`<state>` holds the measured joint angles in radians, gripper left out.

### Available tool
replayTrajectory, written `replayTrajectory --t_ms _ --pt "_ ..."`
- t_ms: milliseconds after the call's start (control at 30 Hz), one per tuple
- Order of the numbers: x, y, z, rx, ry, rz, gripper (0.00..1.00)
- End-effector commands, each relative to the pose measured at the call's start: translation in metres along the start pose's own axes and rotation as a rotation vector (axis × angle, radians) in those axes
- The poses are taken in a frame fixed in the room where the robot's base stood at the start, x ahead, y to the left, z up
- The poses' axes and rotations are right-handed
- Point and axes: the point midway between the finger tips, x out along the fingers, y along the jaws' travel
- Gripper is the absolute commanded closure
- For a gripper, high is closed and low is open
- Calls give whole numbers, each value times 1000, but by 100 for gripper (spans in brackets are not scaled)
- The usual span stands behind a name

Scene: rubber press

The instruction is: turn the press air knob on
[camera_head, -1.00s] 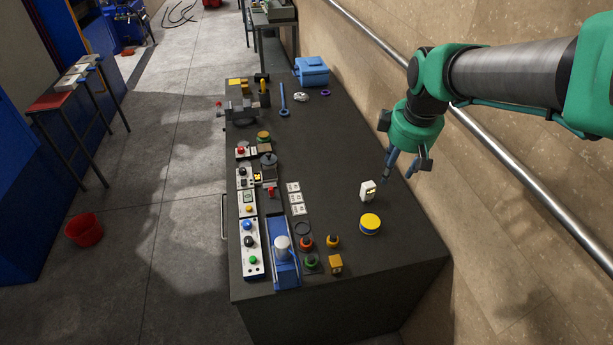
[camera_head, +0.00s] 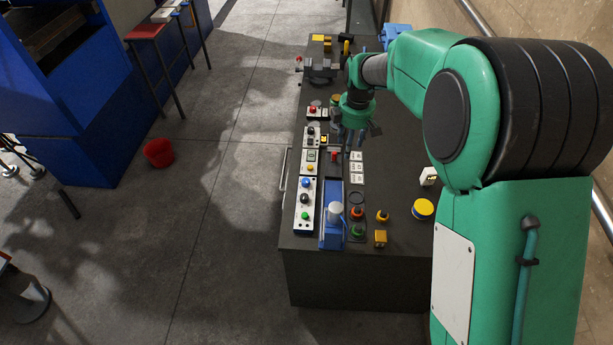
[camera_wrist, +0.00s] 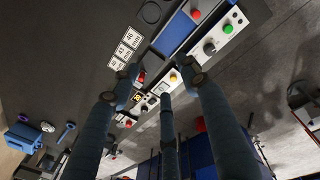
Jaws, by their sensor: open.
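A white control strip (camera_head: 297,222) on the near left of the bench carries a blue button, a black knob (camera_head: 305,198) and a green button. Another black knob (camera_head: 311,130) sits on a white panel farther back. I cannot read which knob is for press air. My gripper (camera_head: 350,138) hangs above the bench, right of the farther panels, fingers down, open and empty. In the wrist view its fingers (camera_wrist: 165,80) are spread above the panels, apart from them. A black knob (camera_wrist: 209,47) and a green button (camera_wrist: 230,28) show beyond the right finger.
A blue press-like device (camera_head: 332,232) stands beside the strip. Orange and green buttons (camera_head: 357,214), a yellow round button (camera_head: 422,208) and white number cards (camera_head: 356,168) lie to the right. A vise (camera_head: 320,66) stands behind. My arm covers the bench's right side.

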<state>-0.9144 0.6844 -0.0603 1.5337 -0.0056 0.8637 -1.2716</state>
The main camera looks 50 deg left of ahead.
Motion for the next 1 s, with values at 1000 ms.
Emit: replayTrajectory --t_ms 1000 --pt "107 -14 -140 -364 1 -62 54"
